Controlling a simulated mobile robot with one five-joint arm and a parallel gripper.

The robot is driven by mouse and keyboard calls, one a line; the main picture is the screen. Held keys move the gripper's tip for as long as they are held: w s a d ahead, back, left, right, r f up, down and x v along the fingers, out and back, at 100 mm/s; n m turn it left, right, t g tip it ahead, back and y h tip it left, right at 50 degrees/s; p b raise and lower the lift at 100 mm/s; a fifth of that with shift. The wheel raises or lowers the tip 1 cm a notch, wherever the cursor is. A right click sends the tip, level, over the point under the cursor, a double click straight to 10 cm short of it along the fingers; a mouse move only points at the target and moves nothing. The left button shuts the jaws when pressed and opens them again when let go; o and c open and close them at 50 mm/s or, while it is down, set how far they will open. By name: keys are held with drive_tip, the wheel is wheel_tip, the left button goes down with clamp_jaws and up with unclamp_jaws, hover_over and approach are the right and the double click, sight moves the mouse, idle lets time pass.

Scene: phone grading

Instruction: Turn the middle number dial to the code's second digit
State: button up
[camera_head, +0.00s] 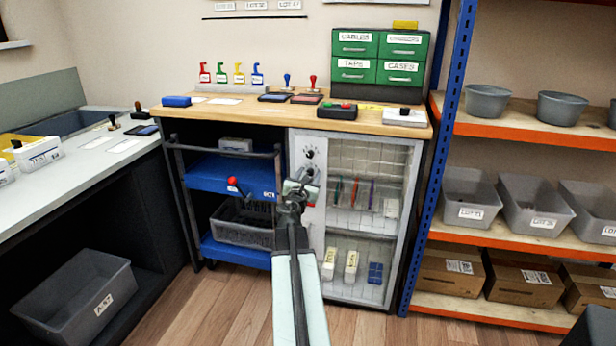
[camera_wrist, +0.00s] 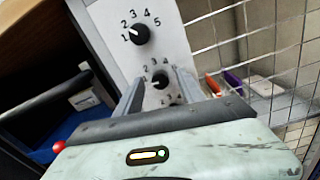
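The white dial panel (camera_head: 318,193) is on the left of the wire-fronted cabinet. The top dial (camera_head: 308,153) is black, with numbers 1 to 5 around it; it also shows in the wrist view (camera_wrist: 140,35). Below it, the middle dial (camera_wrist: 160,79) shows between my fingertips, with some numbers visible above it. My gripper (camera_wrist: 158,77) is open, one finger on each side of this dial, with gaps beside the knob. I cannot tell whether the fingers touch it. In the head view, my gripper (camera_head: 301,187) covers the lower panel. No code is readable.
The wire mesh door (camera_wrist: 255,60) is close to the right of my gripper. A blue cart (camera_head: 215,172) with a red-knobbed lever (camera_head: 232,181) stands to the left. The wooden worktop (camera_head: 240,115) is above, and a blue-posted shelf (camera_head: 440,150) stands to the right.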

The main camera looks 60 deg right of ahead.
clamp_jaws()
